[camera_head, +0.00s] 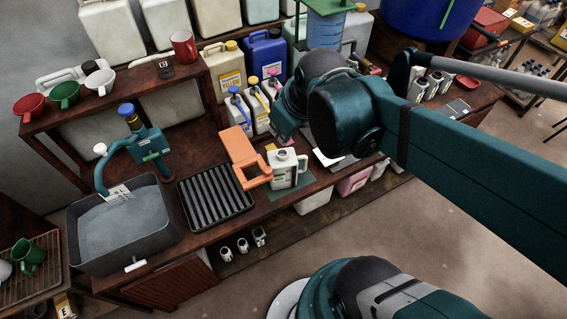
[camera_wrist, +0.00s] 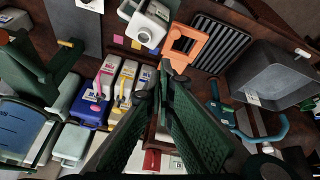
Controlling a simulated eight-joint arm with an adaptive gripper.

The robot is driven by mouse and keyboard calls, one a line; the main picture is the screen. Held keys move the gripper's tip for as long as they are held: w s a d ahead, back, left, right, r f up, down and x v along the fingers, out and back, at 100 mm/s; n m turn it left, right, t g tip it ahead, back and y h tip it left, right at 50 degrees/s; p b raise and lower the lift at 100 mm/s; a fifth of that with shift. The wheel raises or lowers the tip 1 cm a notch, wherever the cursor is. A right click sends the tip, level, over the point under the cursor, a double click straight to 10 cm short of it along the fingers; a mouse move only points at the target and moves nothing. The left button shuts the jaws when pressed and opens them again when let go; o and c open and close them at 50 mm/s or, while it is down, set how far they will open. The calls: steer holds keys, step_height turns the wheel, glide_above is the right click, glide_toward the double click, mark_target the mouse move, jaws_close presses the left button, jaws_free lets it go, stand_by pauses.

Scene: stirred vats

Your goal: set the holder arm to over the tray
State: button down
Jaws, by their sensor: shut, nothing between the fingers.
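The orange holder arm (camera_head: 243,156) lies over the bench between the black ridged tray (camera_head: 187,206) and a white jug (camera_head: 281,168). Its open square end is beside the jug, off the tray's right edge. In the wrist view the holder arm (camera_wrist: 184,44) shows next to the tray (camera_wrist: 231,35) and the jug (camera_wrist: 147,27). My gripper (camera_wrist: 161,88) is shut and empty, its fingertips just short of the holder arm in that picture; I cannot tell the height between them. In the head view my own wrist hides the fingers.
A grey basin (camera_head: 73,237) with a teal tap (camera_head: 150,150) stands left of the tray. Several pump bottles (camera_head: 258,110) stand behind the holder arm. A shelf with a red mug (camera_head: 184,46) and funnels is at upper left.

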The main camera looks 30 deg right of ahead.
steer(key=w+d+f+n+g+y+p, duration=0.1)
steer(key=d+f+n+g+y, duration=0.2)
steer(key=d+f+n, duration=0.7)
steer(key=shift+f+n+g+y, duration=0.3)
steer(key=shift+n+g+y, duration=0.15)
steer(key=shift+n, duration=0.35)
steer(key=shift+a+f, duration=0.15)
steer(key=shift+f, duration=0.05)
stand_by(0.6)
steer(key=w+a+f+b, duration=0.1)
steer(key=w+a+f, duration=0.1)
steer(key=a+f, duration=0.5)
steer(key=shift+a+f+b, duration=0.15)
steer(key=shift+f+b, duration=0.2)
steer(key=shift+f, duration=0.6)
